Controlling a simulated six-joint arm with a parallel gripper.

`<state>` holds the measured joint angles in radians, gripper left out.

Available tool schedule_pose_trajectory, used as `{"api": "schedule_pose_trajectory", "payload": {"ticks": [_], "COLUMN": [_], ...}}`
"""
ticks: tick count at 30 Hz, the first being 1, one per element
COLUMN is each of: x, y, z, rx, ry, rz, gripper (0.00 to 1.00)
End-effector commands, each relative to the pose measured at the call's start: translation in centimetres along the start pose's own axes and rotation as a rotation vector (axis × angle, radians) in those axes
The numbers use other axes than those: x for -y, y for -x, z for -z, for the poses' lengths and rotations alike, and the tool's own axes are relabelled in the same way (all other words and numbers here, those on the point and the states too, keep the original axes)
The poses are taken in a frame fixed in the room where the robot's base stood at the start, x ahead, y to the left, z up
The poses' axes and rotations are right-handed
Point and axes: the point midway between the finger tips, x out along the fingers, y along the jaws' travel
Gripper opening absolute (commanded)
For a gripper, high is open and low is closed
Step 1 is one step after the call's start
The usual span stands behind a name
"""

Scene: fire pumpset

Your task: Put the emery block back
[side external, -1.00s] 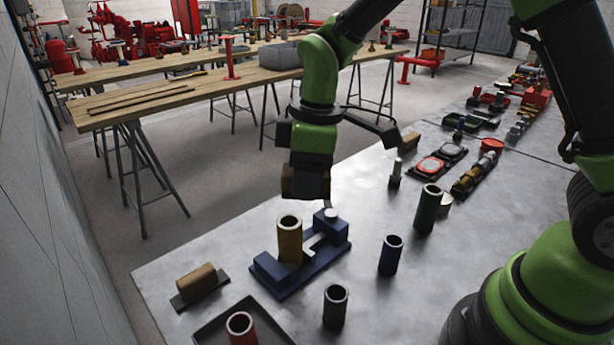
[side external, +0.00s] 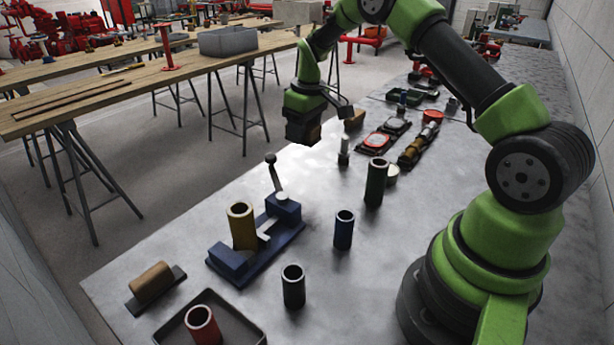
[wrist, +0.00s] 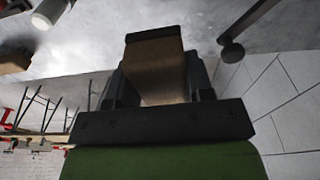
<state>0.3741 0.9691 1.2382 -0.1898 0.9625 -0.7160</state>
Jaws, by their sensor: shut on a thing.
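My gripper (side external: 304,138) is in the air near the bench's far edge, beyond the blue clamp fixture. It is shut on the emery block (wrist: 155,65), a tan-brown block with a dark end face, seen between the fingers in the wrist view. In the side view the block (side external: 315,131) is mostly hidden by the gripper. A similar brown block (side external: 151,281) lies on a dark plate at the front left. Another small brown block (side external: 354,118) stands on the bench just right of my gripper.
The blue fixture (side external: 230,258) holds an upright brass tube (side external: 241,226) and has a ball-knob lever (side external: 273,172). Green (side external: 376,183), blue (side external: 344,230) and dark (side external: 293,287) tubes stand nearby. A tray (side external: 242,326) holds a red tube (side external: 202,325). A white-topped post (side external: 344,150) stands near my gripper.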

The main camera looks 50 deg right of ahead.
Motion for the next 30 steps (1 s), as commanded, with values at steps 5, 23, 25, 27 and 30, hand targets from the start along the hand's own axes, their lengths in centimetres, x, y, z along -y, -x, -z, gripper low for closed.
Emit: {"api": "schedule_pose_trajectory", "payload": {"ticks": [5,23,25,27,30], "x": [-1.6,-1.5,-1.5,-1.5,-1.5], "y": [-2.0,-10.3,-10.4,-10.4,-10.4], "z": [-0.5,-1.5,-1.4,-1.4,-1.4], "rx": [0.003,0.0,-0.002,-0.003,-0.002], "ry": [-0.047,-0.046,-0.045,-0.045,-0.045], "rz": [-0.004,-0.004,-0.005,-0.006,-0.006], "gripper": [0.29,0.29,0.29,0.29,0.29]}}
